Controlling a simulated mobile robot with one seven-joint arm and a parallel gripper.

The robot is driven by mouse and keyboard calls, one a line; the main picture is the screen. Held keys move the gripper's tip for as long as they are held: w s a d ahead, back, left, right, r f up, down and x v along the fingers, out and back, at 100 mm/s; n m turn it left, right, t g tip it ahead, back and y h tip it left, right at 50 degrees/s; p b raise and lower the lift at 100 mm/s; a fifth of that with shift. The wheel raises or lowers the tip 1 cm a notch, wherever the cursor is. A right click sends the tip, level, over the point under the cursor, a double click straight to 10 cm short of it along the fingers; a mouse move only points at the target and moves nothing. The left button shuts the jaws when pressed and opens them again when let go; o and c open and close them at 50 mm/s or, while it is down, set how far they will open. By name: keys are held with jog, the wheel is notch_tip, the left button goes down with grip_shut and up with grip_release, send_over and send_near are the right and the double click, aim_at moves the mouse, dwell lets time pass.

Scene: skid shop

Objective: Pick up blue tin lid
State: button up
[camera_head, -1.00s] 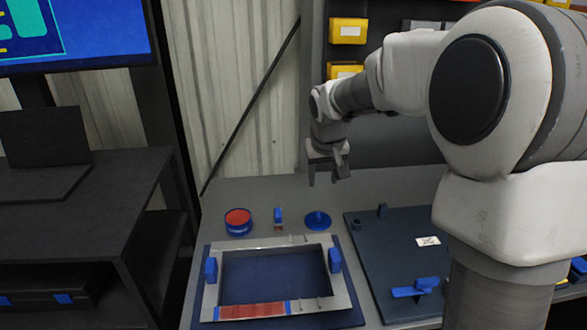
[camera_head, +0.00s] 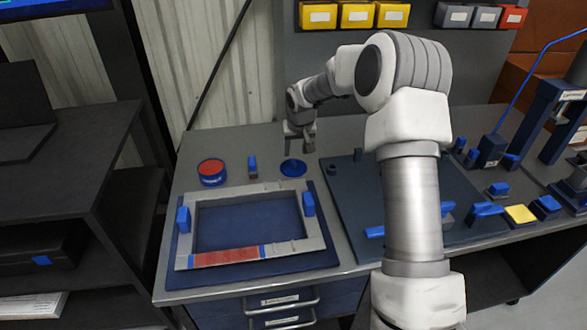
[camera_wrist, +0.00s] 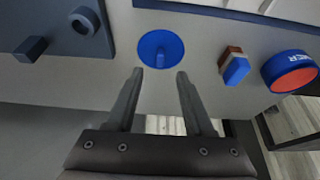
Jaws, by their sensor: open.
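The blue tin lid (camera_head: 293,168) is a round blue disc with a small knob, lying flat on the grey bench behind the metal frame. It also shows in the wrist view (camera_wrist: 161,48), with its knob toward my fingers. My gripper (camera_head: 300,148) is open and empty, just above and behind the lid in the head view. In the wrist view my two fingertips (camera_wrist: 160,72) point toward the lid, one on each side of its near edge. I see no contact with the lid.
A blue tin with red contents (camera_head: 212,172) and a small blue-handled brush-like item (camera_head: 252,167) stand left of the lid. A metal frame (camera_head: 188,222) on a blue mat lies in front. A dark board (camera_head: 352,193) is at right. Yellow bins (camera_head: 357,15) hang behind.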

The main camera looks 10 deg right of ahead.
aim_at(293, 162)
jog(key=shift+w+b+x, duration=0.15)
jog(key=shift+x, duration=1.75)
jog(key=shift+w+b+x, duration=0.15)
jog(key=shift+x, duration=1.75)
jog(key=shift+r, duration=0.15)
grip_shut()
